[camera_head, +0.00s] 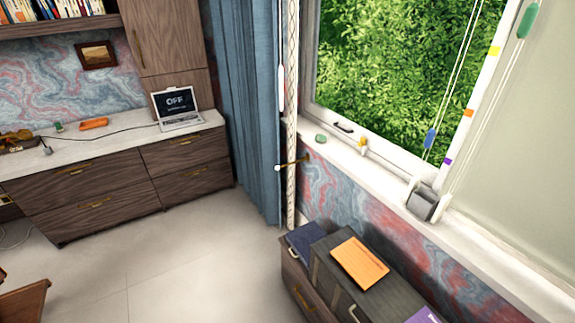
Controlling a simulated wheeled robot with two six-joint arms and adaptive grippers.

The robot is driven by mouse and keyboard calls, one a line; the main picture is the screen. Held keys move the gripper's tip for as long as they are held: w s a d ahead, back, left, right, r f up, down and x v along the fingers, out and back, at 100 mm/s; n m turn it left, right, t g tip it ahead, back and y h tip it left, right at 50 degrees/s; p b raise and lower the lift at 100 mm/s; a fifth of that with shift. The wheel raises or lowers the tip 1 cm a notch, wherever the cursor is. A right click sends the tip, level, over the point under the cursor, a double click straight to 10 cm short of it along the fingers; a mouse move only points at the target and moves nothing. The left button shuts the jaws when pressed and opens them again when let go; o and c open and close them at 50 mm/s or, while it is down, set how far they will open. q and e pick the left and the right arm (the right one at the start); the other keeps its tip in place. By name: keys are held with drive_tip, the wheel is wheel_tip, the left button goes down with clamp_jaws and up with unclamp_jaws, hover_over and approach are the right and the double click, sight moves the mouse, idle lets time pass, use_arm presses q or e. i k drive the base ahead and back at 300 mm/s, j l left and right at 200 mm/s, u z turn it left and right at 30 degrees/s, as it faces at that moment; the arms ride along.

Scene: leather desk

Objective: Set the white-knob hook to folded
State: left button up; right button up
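The white-knob hook (292,163) is a thin brass arm on the wall beside the window, just below the sill's left end. Its small white knob is at the left end, near the edge of the blue curtain. The arm sticks out from the wall toward the left. Neither of my grippers is in view, and nothing of mine touches the hook.
A blue curtain (243,110) hangs left of the hook. A low cabinet (299,283) with dark boxes and an orange booklet (359,262) stands below the window. The pale floor (190,265) is open. A wooden piece (24,300) is at lower left.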

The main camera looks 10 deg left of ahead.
sight(278, 168)
drive_tip(key=z, duration=0.55)
drive_tip(key=i+j+z, duration=0.2)
drive_tip(key=j, duration=0.2)
drive_tip(key=i+j+z, duration=0.2)
drive_tip(key=j, duration=0.2)
drive_tip(key=i+j+z, duration=0.15)
drive_tip(key=j, duration=0.3)
drive_tip(key=j+z, duration=0.2)
drive_tip(key=j, duration=0.25)
drive_tip(key=i+j+z, duration=0.2)
drive_tip(key=j, duration=1.25)
drive_tip(key=i, duration=0.05)
